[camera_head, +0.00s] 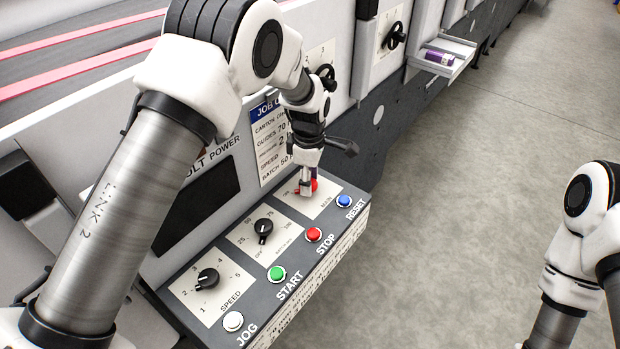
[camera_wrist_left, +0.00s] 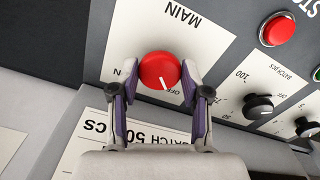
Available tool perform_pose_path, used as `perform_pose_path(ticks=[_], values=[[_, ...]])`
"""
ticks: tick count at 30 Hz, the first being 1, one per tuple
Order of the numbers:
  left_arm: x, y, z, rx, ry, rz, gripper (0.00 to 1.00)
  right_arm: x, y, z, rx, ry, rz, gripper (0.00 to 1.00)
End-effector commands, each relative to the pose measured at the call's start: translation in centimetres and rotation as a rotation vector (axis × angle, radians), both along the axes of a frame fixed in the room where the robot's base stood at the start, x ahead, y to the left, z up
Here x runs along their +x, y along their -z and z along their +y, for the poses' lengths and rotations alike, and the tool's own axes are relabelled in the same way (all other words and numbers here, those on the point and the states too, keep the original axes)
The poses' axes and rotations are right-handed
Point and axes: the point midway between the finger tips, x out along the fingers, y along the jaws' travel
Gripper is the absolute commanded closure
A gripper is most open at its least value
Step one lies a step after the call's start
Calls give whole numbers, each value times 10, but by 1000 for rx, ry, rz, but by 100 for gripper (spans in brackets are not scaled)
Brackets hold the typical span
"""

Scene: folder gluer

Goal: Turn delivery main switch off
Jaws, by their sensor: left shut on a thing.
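The delivery main switch is a round red knob (camera_head: 314,185) on a white plate at the far end of the grey control panel. In the left wrist view the knob (camera_wrist_left: 158,68) sits between the purple-padded fingers of my left gripper (camera_wrist_left: 160,88), which is shut on it. The knob's white line points down toward the word OFF (camera_wrist_left: 173,92), with MAIN printed above, upside down. In the head view my left gripper (camera_head: 307,182) reaches down to the knob and partly hides it. My right arm shows at the right edge; its gripper is out of view.
The panel (camera_head: 330,262) also bears black SPEED (camera_head: 207,279) and BATCH (camera_head: 263,229) dials and green START (camera_head: 277,274), red STOP (camera_head: 313,234), blue RESET (camera_head: 344,201) and white JOG (camera_head: 233,321) buttons. A job card (camera_head: 272,137) stands behind. Open floor lies to the right.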

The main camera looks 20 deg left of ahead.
Motion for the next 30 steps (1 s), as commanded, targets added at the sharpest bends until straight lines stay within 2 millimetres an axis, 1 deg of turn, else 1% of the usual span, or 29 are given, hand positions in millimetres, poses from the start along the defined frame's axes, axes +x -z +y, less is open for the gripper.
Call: perform_pose_path(ticks=[1, 15, 16, 17, 18, 26, 28, 30], values=[[-5, 7, 1, 1, -9, 17, 88, 0, 1, 0, 0, 0, 0, 60], [-6, 7, 1, 2, -23, 19, 88, 0, 1, 0, 0, 0, 0, 60], [-6, 7, 1, 2, -23, 19, 46, 0, 1, 0, 0, 0, 0, 60], [-6, 7, 1, 1, -23, 19, 36, 0, 1, 0, 0, 0, 0, 60], [-5, 7, 1, 1, -23, 18, 28, 0, 1, 0, 0, 0, 0, 60], [-3, 3, 0, 1, -22, 9, 28, 0, 0, 0, 0, 0, 0, 60], [-2, 0, 0, 1, -22, 7, 28, 0, 0, 0, 0, 0, 0, 60], [-1, -7, 0, 1, -22, 5, 28, 0, 0, 0, 0, 0, 0, 60]])
